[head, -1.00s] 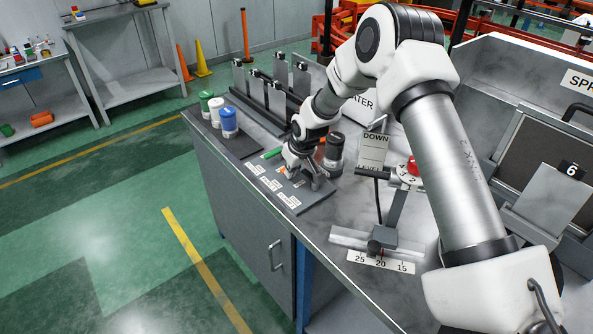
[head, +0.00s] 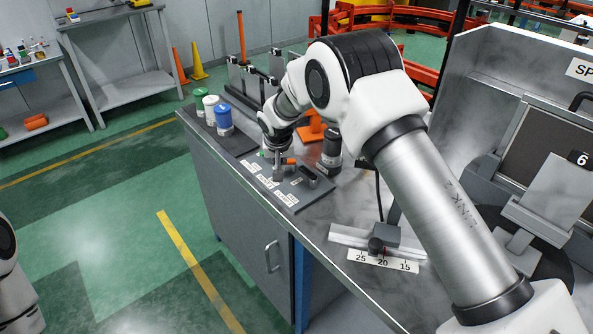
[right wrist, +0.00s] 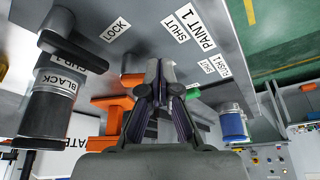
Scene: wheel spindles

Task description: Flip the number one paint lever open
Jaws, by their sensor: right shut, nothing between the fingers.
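The paint 1 label (right wrist: 193,33) and a shut label (right wrist: 183,25) show on the lever plate in the right wrist view. An orange lever (head: 291,161) stands in the middle of the plate, partly behind my right gripper (head: 279,178). Its orange end also shows in the wrist view (right wrist: 132,80) beside my fingertips (right wrist: 162,82). The gripper is shut and empty, pointing down next to this lever; I cannot tell whether they touch. A black lever (head: 309,175) is right of it, and a green lever (right wrist: 193,87) is on the other side. My left gripper is out of view.
A black-labelled jar (head: 329,150) stands close behind the plate, with an orange stand (head: 312,128) near it. Blue (head: 224,121), white (head: 211,107) and green (head: 200,100) capped jars stand at the back left. A scale fixture (head: 372,248) lies in front.

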